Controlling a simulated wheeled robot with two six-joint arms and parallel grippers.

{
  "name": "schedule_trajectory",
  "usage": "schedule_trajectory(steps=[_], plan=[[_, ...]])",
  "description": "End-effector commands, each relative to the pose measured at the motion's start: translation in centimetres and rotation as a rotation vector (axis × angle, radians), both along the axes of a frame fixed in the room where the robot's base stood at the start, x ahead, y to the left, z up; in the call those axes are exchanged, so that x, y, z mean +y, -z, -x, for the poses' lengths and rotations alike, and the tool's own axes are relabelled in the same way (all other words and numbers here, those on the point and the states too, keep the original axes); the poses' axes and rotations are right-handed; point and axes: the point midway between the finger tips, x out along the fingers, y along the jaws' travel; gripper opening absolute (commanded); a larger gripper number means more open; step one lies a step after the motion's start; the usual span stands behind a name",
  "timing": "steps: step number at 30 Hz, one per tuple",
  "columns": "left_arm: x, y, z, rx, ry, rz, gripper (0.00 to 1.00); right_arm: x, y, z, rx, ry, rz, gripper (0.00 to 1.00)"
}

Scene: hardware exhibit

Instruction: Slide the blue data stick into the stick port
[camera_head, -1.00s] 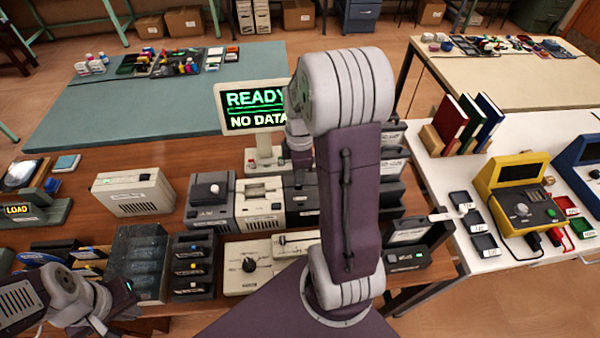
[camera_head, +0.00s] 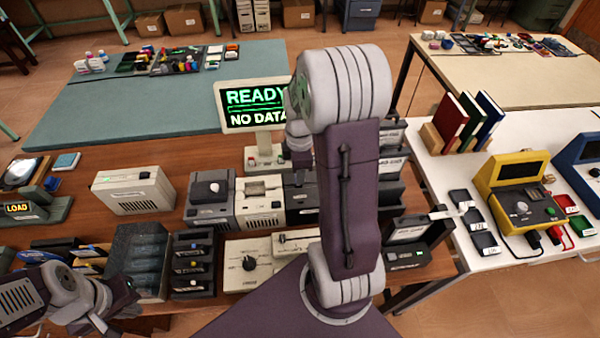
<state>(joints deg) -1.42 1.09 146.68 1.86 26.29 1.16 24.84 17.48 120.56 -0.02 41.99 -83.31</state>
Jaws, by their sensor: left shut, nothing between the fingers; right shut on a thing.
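A dark rack (camera_head: 194,283) at the front of the brown table holds several small sticks. The one in its upper slot has a blue mark (camera_head: 192,246); I cannot tell whether it is the blue data stick. I cannot single out the stick port among the devices on the table; part of that area is behind my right arm. My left gripper (camera_head: 108,322) is low at the left edge of the table, left of the rack, shut and empty.
A screen (camera_head: 254,106) reads "READY NO DATA". Grey and beige devices (camera_head: 262,207) stand in a row below it. A beige box (camera_head: 133,190) is at the left, with bare table around it. A dark open case (camera_head: 420,235) is at the right edge.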

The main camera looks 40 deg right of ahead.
Motion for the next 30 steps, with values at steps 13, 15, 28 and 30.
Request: schedule_trajectory(steps=[13,15,28,30], plan=[[0.0,0.8,0.0,0.0,0.0,0.0,0.0,0.0,1.1,0.0,0.0,0.0,0.0,0.0],[0.0,1.0,0.0,0.0,0.0,0.0,0.0,0.0,1.4,0.0,0.0,0.0,0.0,0.0],[0.0,1.8,0.0,0.0,0.0,0.0,0.0,0.0,2.6,0.0,0.0,0.0,0.0,0.0],[0.0,1.8,0.0,0.0,0.0,0.0,0.0,0.0,2.6,0.0,0.0,0.0,0.0,0.0]])
